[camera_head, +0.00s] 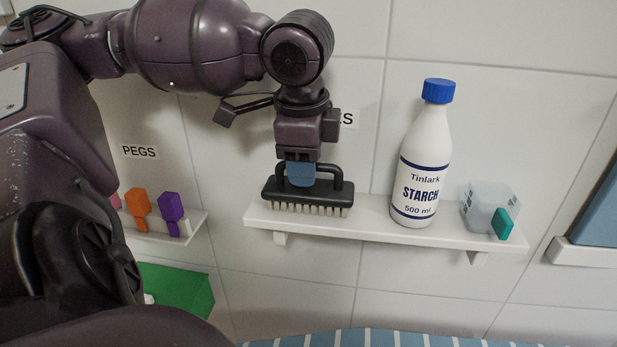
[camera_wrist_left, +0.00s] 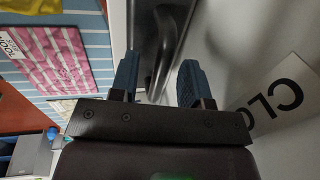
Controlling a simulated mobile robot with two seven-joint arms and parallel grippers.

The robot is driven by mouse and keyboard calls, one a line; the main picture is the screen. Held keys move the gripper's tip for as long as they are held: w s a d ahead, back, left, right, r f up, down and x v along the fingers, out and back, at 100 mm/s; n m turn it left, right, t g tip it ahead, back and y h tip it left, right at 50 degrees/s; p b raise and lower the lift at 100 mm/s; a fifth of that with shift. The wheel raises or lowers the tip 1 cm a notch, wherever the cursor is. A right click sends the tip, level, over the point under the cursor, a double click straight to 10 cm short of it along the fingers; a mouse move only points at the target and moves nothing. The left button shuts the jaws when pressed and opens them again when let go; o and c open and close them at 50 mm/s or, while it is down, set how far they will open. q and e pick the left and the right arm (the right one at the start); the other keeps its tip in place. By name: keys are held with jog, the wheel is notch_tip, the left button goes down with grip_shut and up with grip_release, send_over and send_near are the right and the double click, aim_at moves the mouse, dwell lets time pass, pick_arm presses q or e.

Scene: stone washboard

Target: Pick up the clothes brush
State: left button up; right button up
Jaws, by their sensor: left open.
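The clothes brush (camera_head: 308,196) is black with a raised handle and pale bristles. It sits bristles down on the left end of the white wall shelf (camera_head: 350,228). My left gripper (camera_head: 301,176) points down at the brush from above, with its blue fingers at the handle. In the left wrist view my left gripper (camera_wrist_left: 159,70) is open, and the brush's black handle (camera_wrist_left: 163,48) shows between its two fingers. I cannot tell whether a finger touches the handle. My right gripper is in neither view.
A white starch bottle (camera_head: 421,160) with a blue cap and a translucent tub (camera_head: 484,205) with a teal tab share the shelf. Coloured pegs (camera_head: 171,207) stand on a lower shelf at left. A green box (camera_head: 175,290) and a blue striped surface (camera_head: 400,338) lie below.

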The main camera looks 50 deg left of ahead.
pick_arm(q)
jog(key=shift+w+f, duration=0.1)
jog(key=shift+f, duration=0.4)
jog(key=shift+c, duration=0.7)
grip_shut()
